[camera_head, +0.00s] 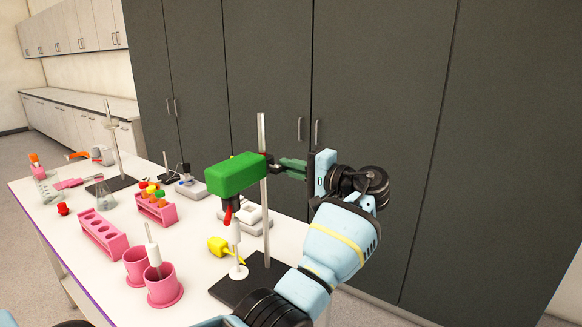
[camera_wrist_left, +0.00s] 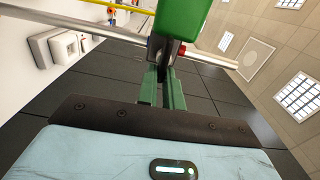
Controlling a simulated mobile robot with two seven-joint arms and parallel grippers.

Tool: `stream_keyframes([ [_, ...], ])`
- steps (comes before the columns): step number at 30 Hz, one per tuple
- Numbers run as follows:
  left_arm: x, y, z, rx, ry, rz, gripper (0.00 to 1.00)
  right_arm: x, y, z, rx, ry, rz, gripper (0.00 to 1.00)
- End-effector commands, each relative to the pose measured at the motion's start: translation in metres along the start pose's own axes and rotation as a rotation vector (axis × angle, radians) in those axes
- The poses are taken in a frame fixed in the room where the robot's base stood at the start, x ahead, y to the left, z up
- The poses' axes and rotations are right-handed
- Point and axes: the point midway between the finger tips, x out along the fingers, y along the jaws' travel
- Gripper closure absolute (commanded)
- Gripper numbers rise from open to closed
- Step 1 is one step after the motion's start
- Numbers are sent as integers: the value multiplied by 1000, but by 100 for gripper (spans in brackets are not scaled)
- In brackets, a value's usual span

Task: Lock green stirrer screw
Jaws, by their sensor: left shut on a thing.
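The green stirrer (camera_head: 235,176) is a box mounted high on an upright metal rod (camera_head: 262,133). A red piece and a white shaft (camera_head: 233,232) hang below it, ending in a white disc low over the black stand base. My left gripper (camera_head: 291,166) comes from the right with its green fingers pointing at the stirrer's rod side. In the left wrist view the fingers (camera_wrist_left: 162,88) are closed around the dark screw (camera_wrist_left: 162,50) beside the green stirrer body (camera_wrist_left: 184,18). The fingers hide part of the screw. My right gripper is out of view.
The white table (camera_head: 85,262) holds two pink cups (camera_head: 163,290), pink tube racks (camera_head: 104,236), a flask (camera_head: 105,195) and a yellow object (camera_head: 222,247). Another stand (camera_head: 113,150) is farther back. Dark cabinets (camera_head: 380,90) rise behind my left arm.

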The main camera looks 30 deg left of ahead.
Motion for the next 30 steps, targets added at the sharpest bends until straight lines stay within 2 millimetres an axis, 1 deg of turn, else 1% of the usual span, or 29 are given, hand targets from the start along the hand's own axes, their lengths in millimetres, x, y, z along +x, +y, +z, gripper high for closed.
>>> stream_keyframes([
  [1,1,-5,0,6,1,-6,100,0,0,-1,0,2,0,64],
  [18,1,-4,0,37,2,-7,100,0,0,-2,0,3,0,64],
  [19,1,-5,0,37,2,-7,90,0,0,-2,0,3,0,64],
  [24,1,-3,0,38,2,-4,70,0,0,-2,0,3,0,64],
  [30,0,-1,0,40,1,-2,70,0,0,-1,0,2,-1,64],
])
